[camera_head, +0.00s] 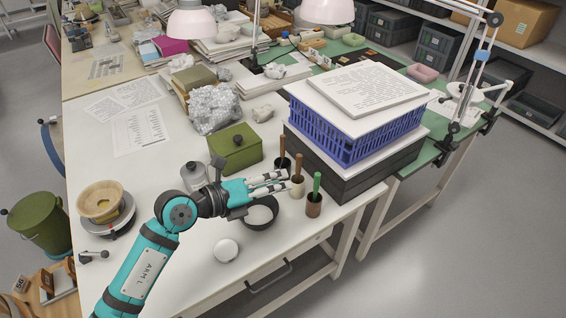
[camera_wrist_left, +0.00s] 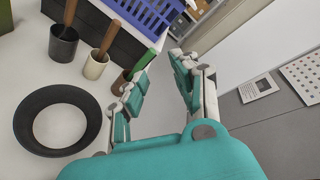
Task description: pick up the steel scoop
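I cannot identify the steel scoop for sure; handled tools stand in cups with their lower ends hidden. A brown handle (camera_head: 282,146) stands in a dark cup (camera_wrist_left: 63,43). Another brown handle (camera_wrist_left: 108,37) stands in a white cup (camera_wrist_left: 96,65). A green handle (camera_head: 317,183) stands in a brown cup (camera_head: 314,206); in the left wrist view it shows just beyond a finger. My left gripper (camera_head: 272,183) is open and empty, its fingers spread beside the white cup in the head view. It also shows in the left wrist view (camera_wrist_left: 163,85). My right gripper is not in view.
A black-rimmed round bowl (camera_wrist_left: 27,120) lies below the gripper. A green box (camera_head: 236,153), a glass jar (camera_head: 193,176) and a white round lid (camera_head: 226,250) stand nearby. A blue crate (camera_head: 340,143) on dark boxes blocks the far side. The table's front edge is close.

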